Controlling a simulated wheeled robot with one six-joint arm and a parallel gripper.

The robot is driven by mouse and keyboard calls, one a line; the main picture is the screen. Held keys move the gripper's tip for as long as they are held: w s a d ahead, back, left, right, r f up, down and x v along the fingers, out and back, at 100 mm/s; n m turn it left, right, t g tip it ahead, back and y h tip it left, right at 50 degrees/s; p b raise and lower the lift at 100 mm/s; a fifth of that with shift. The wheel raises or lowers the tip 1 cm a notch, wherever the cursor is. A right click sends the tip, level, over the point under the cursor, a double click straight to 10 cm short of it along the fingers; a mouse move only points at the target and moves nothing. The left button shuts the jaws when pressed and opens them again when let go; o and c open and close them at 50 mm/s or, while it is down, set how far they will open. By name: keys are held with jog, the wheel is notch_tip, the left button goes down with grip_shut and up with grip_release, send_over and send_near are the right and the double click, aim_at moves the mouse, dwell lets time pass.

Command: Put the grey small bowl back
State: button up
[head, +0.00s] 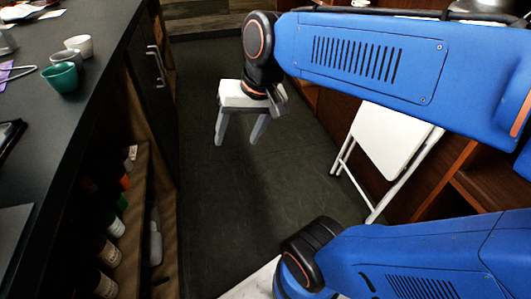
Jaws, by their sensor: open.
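My gripper (277,98) hangs below the black wrist at the left end of my raised blue arm, over or in front of a small stool (232,97) with a pale top and grey legs. It is open, but its fingers are small and dark here, and I cannot tell whether it touches the stool. I see nothing held in it. My arm hides much of the upper right.
A dark counter (95,100) runs along the left with a green cup (61,78) and a white cup (79,46). Bottles (107,253) stand on a shelf below. A white folding chair (390,140) leans at right. The dark floor (235,190) between is clear.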

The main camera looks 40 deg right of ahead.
jog(key=s+d+f+n+t+h, duration=0.1)
jog(key=s+d+f+n+h, duration=0.1)
jog(key=s+d+f+n, duration=0.1)
jog(key=shift+s+d+f, duration=0.6)
jog(key=shift+s+f, duration=0.3)
jog(key=shift+s, duration=0.2)
dwell(0.4)
